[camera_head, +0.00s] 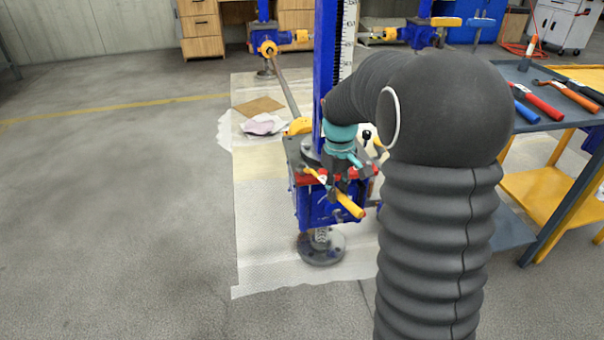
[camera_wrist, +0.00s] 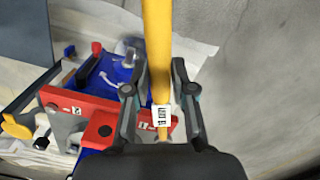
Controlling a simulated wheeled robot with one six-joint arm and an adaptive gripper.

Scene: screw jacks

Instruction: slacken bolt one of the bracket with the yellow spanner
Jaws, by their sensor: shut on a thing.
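The yellow spanner (camera_wrist: 158,40) runs up the middle of the wrist view, with a small white label on its shaft. My gripper (camera_wrist: 158,85) is shut on it, one finger on each side. In the head view the spanner's yellow handle (camera_head: 350,207) slants down to the right below my gripper (camera_head: 338,187). The red bracket (camera_wrist: 75,97) lies just left of and below the spanner in the wrist view, with small white number tags; it also shows in the head view (camera_head: 308,178). The spanner's working end and bolt one cannot be made out.
The blue screw jack (camera_head: 316,208) stands on a round foot (camera_head: 322,249) over a pale mat (camera_head: 262,270). A tool table (camera_head: 535,118) with red (camera_head: 538,102) and blue-handled tools is at the right. Floor at the left is clear.

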